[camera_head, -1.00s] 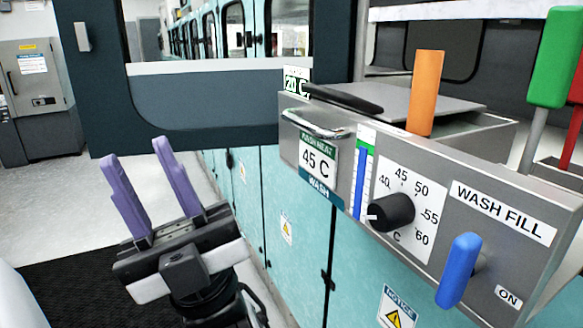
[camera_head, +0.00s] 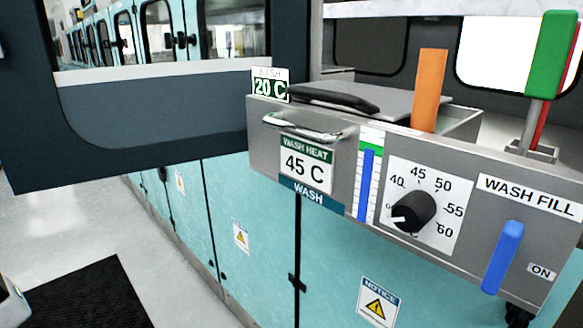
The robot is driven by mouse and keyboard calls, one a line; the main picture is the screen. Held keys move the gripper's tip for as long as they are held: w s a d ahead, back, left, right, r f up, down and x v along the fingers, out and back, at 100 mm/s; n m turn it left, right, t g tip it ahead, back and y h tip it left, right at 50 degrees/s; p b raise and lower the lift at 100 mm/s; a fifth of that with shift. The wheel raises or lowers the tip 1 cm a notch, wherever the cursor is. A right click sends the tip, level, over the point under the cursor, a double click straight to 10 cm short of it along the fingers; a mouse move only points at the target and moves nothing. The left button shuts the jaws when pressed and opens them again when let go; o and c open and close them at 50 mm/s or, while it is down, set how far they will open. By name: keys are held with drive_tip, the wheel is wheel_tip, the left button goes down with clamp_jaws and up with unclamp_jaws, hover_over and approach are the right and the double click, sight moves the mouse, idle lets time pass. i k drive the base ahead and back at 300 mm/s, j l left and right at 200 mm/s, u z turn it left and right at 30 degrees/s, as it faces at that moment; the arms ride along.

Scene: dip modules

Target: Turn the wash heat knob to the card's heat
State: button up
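The wash heat knob (camera_head: 413,212) is a round black knob on a white dial plate (camera_head: 440,238) marked 40, 45, 50, 55 and 60. Its white pointer mark faces left, below the 40. The heat card (camera_head: 306,167), under the handle, reads "WASH HEAT 45 C". A small sign (camera_head: 269,86) on top reads 20 C. My gripper is not in the current view, so its state and distance from the knob do not show.
A blue lever (camera_head: 502,258) sticks out right of the dial below the WASH FILL label (camera_head: 528,196). An orange upright handle (camera_head: 429,90) and a green one (camera_head: 552,55) rise above the unit. A blue level gauge (camera_head: 367,180) lies left of the dial.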

sight(410, 214)
drive_tip(key=k+j+u, duration=0.1)
drive_tip(key=k+u, duration=0.3)
drive_tip(key=k+j+u, duration=0.35)
drive_tip(key=k+l, duration=0.05)
